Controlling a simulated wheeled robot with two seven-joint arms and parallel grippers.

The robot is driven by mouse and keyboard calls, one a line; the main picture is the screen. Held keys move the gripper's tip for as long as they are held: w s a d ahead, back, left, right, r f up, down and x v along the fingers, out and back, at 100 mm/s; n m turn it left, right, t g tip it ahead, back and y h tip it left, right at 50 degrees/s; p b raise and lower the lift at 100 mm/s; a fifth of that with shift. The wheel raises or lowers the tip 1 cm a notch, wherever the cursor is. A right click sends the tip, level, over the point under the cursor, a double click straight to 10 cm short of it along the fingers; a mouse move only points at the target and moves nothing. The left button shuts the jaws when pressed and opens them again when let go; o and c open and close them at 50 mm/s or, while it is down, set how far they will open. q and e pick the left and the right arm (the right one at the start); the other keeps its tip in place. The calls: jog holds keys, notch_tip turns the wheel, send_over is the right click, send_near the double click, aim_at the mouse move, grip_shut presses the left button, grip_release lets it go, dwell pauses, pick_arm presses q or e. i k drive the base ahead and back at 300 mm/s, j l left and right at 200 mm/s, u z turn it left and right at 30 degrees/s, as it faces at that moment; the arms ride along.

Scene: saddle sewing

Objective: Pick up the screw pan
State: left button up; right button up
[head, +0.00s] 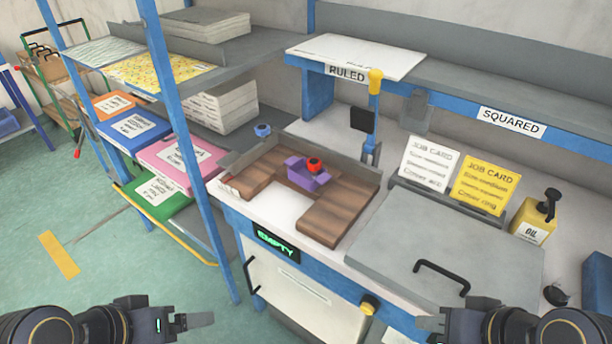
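I cannot tell for sure which object is the screw pan. A small dark round item (555,294) lies at the right end of the bench. A small blue ring-shaped piece (262,130) sits at the back, beside the tray. A purple block (307,176) with a red knob (314,165) sits between wooden blocks in a grey tray (350,164). My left gripper (196,321) is low at the left, over the floor area and away from these items. My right gripper (430,323) is low at the right, in front of the bench. No held object shows in either.
A grey hinged-looking lid (450,245) with a black handle covers the bench's right part. Behind it stand two job cards (485,184) and a yellow oil bottle (534,218). A blue-framed shelf (185,130) with coloured folders stands at the left. Green floor (110,280) is open there.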

aim_at(307, 174)
jog(key=i+u, duration=0.15)
jog(key=u, duration=0.3)
jog(key=i+u, duration=0.15)
jog(key=u, duration=0.25)
jog(key=i+l+u, duration=0.1)
jog(key=u, duration=0.35)
